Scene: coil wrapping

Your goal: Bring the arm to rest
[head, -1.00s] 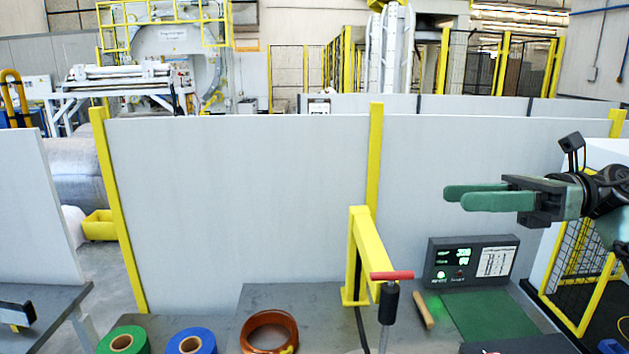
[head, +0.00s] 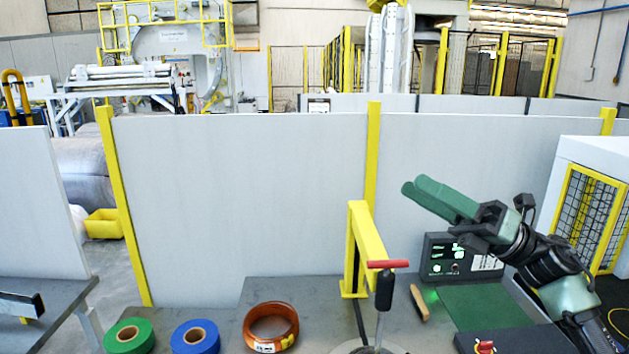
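My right gripper (head: 432,196) is raised above the right side of the workbench, in front of the grey partition. Its two green fingers point up and to the left, lie close together and hold nothing that I can see. From this angle I cannot tell whether they are fully shut. My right arm (head: 555,265) comes in from the lower right and partly covers the control box. My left gripper is not in view.
On the bench (head: 225,318) are a copper coil (head: 249,333), a blue tape roll (head: 178,342), a green tape roll (head: 113,345), a yellow post (head: 354,250) with a red-handled lever (head: 385,290), a wooden-handled tool (head: 419,303), a green mat (head: 480,308) and a control box (head: 434,266).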

